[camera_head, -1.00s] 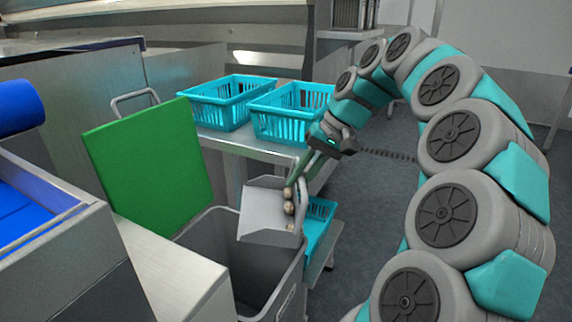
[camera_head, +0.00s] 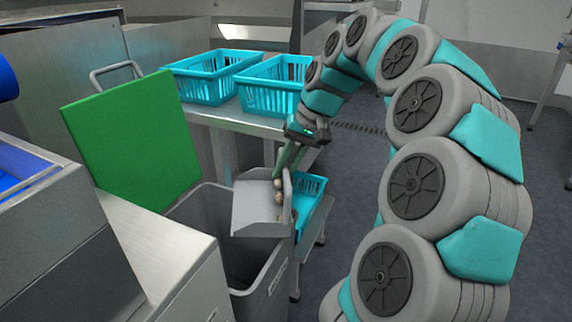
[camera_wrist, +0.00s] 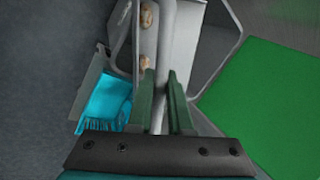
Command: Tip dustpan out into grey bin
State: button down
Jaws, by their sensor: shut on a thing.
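The dustpan (camera_head: 258,208) is light grey, with several brown dates (camera_head: 279,193) gathered along its right side wall. It is tilted and hangs over the back right part of the open grey bin (camera_head: 262,277). My gripper (camera_head: 287,160) is shut on the dustpan's handle, above and behind the pan. In the wrist view my gripper's green fingers (camera_wrist: 163,102) clamp the handle; part of the dustpan (camera_wrist: 176,40) and two dates (camera_wrist: 148,47) show beyond them. The bin's green lid (camera_head: 133,142) stands open at the left. The bin's floor is dark and hidden.
A metal cart (camera_head: 232,117) behind the bin carries two turquoise baskets (camera_head: 212,78) on top. Another turquoise basket (camera_head: 310,196) sits lower, just right of the dustpan. A steel cabinet (camera_head: 165,250) stands close at the bin's left. Open floor lies behind my arm.

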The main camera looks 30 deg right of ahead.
jog(key=shift+w+a+r+p, duration=0.1)
jog(key=shift+a+p, duration=0.1)
jog(key=shift+p, duration=0.1)
jog(key=w+a+g+h+p, duration=0.2)
jog(key=w+a+g+h, duration=0.2)
jog(key=a+h, duration=0.6)
jog(key=shift+w+a+r+g, duration=0.4)
jog(key=shift+w+a, duration=0.45)
jog(key=shift+a, duration=0.5)
dwell(0.9)
jog(key=shift+f+b, duration=0.4)
jog(key=shift+f, duration=0.55)
